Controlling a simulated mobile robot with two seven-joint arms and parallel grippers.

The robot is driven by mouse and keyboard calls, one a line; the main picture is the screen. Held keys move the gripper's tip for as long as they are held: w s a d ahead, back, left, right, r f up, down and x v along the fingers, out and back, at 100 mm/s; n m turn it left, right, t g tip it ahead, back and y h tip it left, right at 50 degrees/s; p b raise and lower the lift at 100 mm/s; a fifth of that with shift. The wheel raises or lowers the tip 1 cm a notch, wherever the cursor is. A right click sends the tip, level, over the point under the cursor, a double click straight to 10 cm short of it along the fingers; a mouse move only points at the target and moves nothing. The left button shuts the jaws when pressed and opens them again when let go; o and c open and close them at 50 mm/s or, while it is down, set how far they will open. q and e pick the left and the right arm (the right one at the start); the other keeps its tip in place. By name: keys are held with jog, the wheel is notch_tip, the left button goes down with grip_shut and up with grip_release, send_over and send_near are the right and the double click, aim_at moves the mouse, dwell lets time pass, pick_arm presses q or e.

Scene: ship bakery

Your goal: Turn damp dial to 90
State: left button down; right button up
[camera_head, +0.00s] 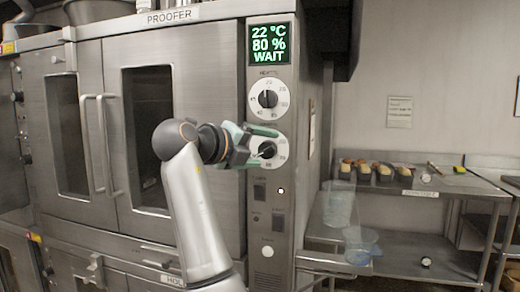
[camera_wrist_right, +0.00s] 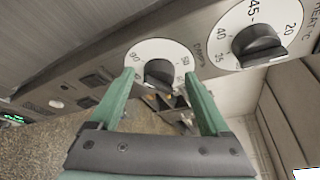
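The damp dial (camera_head: 280,157) is the lower white dial on the proofer's control panel, with a black knob; the gripper partly covers it in the head view. It also shows in the right wrist view (camera_wrist_right: 160,48), its black knob (camera_wrist_right: 159,73) lying between the fingertips. My right gripper (camera_head: 258,148) has its green fingers open on either side of the knob. In the wrist view, the gripper (camera_wrist_right: 160,78) shows gaps between both fingers and the knob. The display (camera_head: 269,44) reads 22 °C, 80 % and WAIT. My left gripper is not in view.
The heat dial (camera_head: 268,98) sits just above the damp dial and is near the fingers. Switches (camera_head: 259,190) lie below. Proofer doors with long handles (camera_head: 104,145) stand left. A steel table with bread tins (camera_head: 385,172) and clear containers (camera_head: 338,205) are right.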

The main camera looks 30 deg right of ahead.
jog(key=v, duration=1.2)
jog(key=shift+a+b, duration=0.25)
jog(key=shift+b, duration=0.05)
jog(key=shift+s, duration=0.1)
